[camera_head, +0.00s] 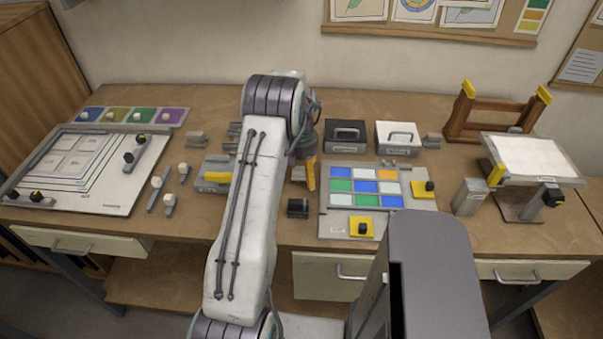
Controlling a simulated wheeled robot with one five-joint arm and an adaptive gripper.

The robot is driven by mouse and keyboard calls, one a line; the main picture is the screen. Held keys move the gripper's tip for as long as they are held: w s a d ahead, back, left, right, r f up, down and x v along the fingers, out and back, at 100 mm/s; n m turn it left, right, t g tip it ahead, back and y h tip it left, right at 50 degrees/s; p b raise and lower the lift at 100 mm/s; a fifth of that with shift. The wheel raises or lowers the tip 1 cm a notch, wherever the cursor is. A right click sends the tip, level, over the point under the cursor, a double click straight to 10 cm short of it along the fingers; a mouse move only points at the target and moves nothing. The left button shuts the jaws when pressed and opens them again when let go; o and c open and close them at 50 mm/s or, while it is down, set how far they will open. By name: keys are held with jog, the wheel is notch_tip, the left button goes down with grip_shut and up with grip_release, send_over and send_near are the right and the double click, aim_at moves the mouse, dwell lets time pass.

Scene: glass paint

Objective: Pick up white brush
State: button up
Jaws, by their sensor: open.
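I cannot tell for sure which thing is the white brush.
A white board (120,200) lies at the left, with a colour strip (172,116) behind. A colour-tile panel (330,215) lies right of my gripper. Black (345,146) and white (397,150) handled boxes stand behind. A wooden rack (460,125) and tilted stand (530,158) are at right.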

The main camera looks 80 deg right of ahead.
jog(key=shift+f, duration=0.1)
jog(key=shift+c, duration=0.3)
jog(key=c, duration=1.4)
jog(key=shift+a, duration=0.15)
jog(key=shift+c, duration=1.2)
jog(key=shift+f, duration=0.1)
grip_shut()
